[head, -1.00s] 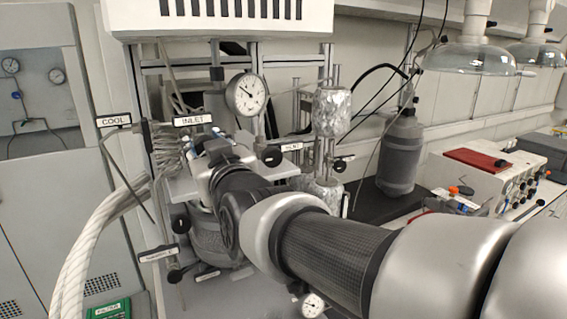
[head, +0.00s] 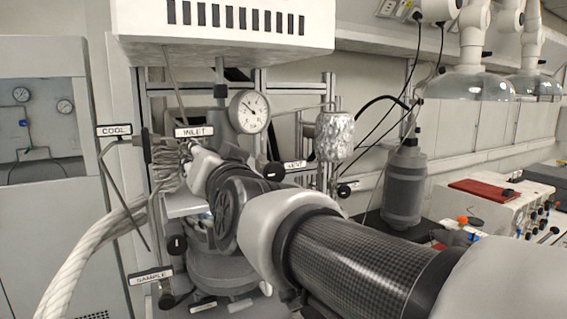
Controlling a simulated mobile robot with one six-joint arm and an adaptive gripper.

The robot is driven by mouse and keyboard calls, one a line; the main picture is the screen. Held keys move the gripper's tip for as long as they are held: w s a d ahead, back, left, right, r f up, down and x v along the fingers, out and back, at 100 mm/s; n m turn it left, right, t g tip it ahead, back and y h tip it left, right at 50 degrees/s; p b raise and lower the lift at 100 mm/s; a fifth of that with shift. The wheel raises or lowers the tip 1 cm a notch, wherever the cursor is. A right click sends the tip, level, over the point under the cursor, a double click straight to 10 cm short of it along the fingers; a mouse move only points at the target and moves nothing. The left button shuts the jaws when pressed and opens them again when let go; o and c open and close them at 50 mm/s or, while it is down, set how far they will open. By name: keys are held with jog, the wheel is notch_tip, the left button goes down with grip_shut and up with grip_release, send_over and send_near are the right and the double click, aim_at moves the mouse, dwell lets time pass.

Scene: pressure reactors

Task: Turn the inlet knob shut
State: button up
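The INLET label (head: 194,132) hangs at the upper left of the reactor, below and left of the round pressure gauge (head: 249,111). The inlet knob itself cannot be made out; my wrist and the fittings around the label cover that area. My arm reaches in from the lower right, and its end (head: 200,160) is just below the INLET label. The fingers are hidden or too small to read, so I cannot tell whether they are open, shut or touching the knob.
Black knobs sit by the VENT label (head: 295,164) and the SAMPLE label (head: 151,277). The COOL label (head: 114,130) and thick white hoses (head: 88,255) are at left. A white housing (head: 235,22) overhangs the reactor. A foil-wrapped cylinder (head: 334,137) stands at right.

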dwell(0.4)
jog(key=o, duration=1.1)
jog(key=v, duration=1.2)
jog(key=shift+s+a, duration=0.1)
